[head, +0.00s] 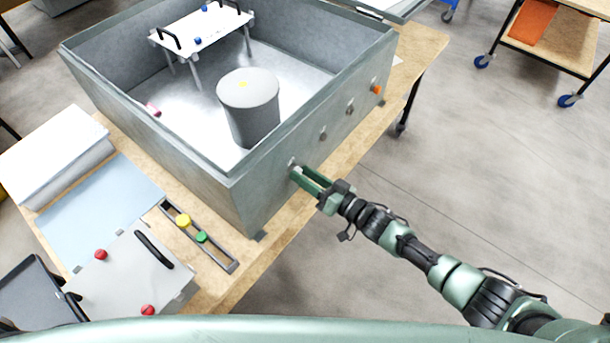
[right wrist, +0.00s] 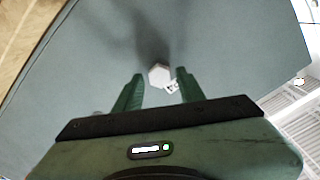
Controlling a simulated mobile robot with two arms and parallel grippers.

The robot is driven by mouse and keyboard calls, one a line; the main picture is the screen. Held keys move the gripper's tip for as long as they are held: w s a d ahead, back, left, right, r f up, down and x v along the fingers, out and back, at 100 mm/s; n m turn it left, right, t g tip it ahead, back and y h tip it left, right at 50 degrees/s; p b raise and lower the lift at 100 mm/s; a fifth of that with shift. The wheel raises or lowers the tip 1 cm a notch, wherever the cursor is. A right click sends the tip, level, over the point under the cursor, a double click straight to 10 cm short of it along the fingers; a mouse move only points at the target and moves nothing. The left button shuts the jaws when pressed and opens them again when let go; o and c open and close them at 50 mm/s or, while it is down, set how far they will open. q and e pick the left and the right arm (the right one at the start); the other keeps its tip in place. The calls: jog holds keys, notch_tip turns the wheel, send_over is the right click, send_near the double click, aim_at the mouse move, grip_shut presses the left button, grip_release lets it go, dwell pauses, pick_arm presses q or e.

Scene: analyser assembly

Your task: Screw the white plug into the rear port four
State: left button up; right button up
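The white plug (right wrist: 159,75) is a small hexagonal head seen against the grey-green wall in the right wrist view. It seems to sit at a port in the analyser housing's (head: 262,190) outer wall, at the near end of the row of ports; how deep it sits cannot be told. My right gripper (head: 299,172) is at that wall in the head view. In the right wrist view its fingers (right wrist: 160,79) stand apart on either side of the plug, with small gaps visible. My left gripper is not in view.
An orange plug (head: 377,89) and grey ports (head: 322,134) line the same wall. A grey cylinder (head: 249,110) stands inside the housing. A narrow tray (head: 222,257) with yellow (head: 183,220) and green (head: 201,237) plugs lies on the table.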

jog(key=shift+f, duration=0.1)
jog(key=n+b, duration=0.5)
jog(key=n, duration=0.7)
jog(key=n+b, duration=0.5)
jog(key=n, duration=0.7)
jog(key=shift+s+a+f+y+b, duration=0.1)
jog(key=shift+s+y+b, duration=0.05)
jog(key=shift+y+b, duration=0.2)
